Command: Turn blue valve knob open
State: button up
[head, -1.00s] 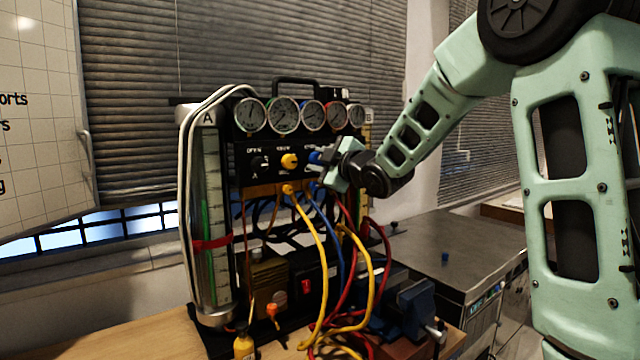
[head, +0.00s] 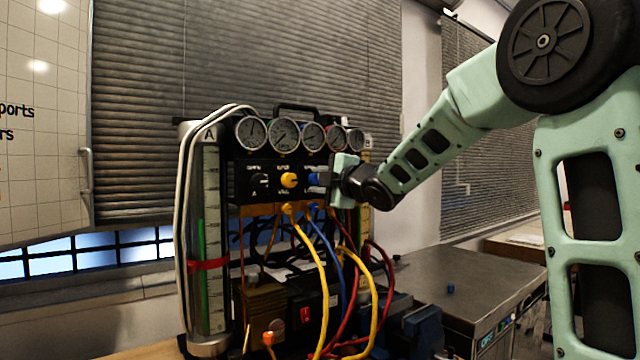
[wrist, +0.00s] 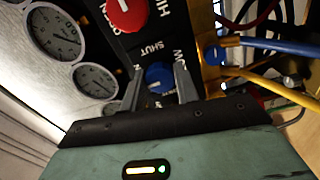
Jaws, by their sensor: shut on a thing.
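The blue valve knob (head: 313,180) is on the black front panel of the gauge rig, right of the yellow knob (head: 289,180). In the wrist view the blue knob (wrist: 159,78) sits between the two fingers of my gripper (wrist: 160,92), with a white mark on its face. My gripper (head: 325,179) is shut on the blue knob and hides part of it in the head view. Panel lettering, including "SHUT", shows beside the knob in the wrist view. The knob's exact turn is hard to read.
A red knob (wrist: 126,12) is beside the blue one in the wrist view. Round gauges (head: 285,134) line the rig's top. Yellow hoses (head: 322,265), blue and red hoses hang below the panel. A grey cabinet top (head: 450,262) stands at right.

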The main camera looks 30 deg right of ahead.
jog(key=o, duration=1)
jog(key=shift+c, duration=0.2)
jog(key=s+p, duration=0.5)
jog(key=s, duration=1.2)
jog(key=shift+s+d, duration=0.15)
jog(key=shift+d, duration=0.1)
